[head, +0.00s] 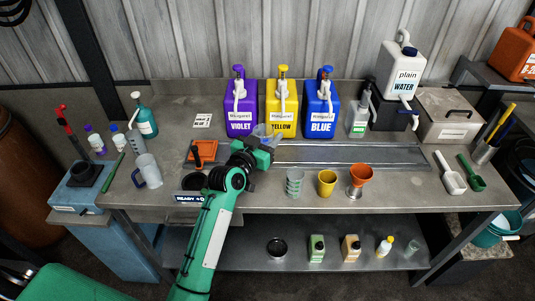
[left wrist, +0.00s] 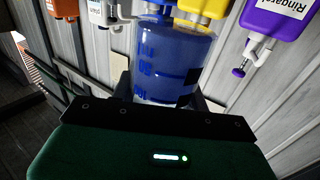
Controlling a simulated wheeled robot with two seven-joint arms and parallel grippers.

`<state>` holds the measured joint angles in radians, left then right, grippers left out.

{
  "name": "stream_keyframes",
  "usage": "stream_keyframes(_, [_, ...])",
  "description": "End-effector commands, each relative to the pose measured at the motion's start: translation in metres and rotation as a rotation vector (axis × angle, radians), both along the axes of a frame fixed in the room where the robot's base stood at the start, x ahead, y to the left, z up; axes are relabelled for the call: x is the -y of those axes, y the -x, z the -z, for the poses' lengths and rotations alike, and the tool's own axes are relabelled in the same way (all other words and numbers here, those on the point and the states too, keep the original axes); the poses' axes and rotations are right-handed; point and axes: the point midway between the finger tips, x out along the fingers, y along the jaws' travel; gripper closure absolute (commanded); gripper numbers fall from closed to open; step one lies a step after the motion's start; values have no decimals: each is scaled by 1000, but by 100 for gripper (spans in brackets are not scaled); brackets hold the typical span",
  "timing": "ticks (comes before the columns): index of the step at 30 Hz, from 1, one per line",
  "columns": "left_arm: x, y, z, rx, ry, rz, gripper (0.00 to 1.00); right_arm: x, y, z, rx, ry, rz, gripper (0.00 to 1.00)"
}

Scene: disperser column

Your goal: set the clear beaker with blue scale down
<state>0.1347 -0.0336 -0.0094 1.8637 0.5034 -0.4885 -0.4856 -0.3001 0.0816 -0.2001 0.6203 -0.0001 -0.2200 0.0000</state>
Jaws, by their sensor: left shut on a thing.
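The clear beaker with blue scale (head: 267,131) is in my left gripper, in front of the yellow reagent jug. In the left wrist view the beaker (left wrist: 172,65) fills the space between the dark fingers, with blue marks on its wall. It looks blue there; I cannot tell if that is liquid or the background. My left gripper (head: 262,142) is shut on it, above the back middle of the bench (head: 420,200). The beaker's lower part is partly hidden by the gripper in the head view. My right gripper is not in view.
Violet (head: 241,110), yellow (head: 281,112) and blue (head: 321,110) jugs stand behind. A READY label (head: 189,198) and an orange device (head: 203,152) are left of my arm.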

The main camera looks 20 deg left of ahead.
Motion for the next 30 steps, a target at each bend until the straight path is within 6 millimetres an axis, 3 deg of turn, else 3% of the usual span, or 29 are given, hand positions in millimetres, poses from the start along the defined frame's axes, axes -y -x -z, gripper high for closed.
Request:
stream_keyframes(7, [0, 0, -23, 3, 1, 0, 77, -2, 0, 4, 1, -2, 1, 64])
stream_keyframes(14, [0, 18, -8, -5, 5, -19, 77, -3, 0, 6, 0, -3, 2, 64])
stream_keyframes(24, [-6, 103, 41, -10, 15, -112, 77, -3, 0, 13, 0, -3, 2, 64])
stream_keyframes(30, [-12, 156, 57, -7, 12, -173, 77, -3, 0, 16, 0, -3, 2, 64])
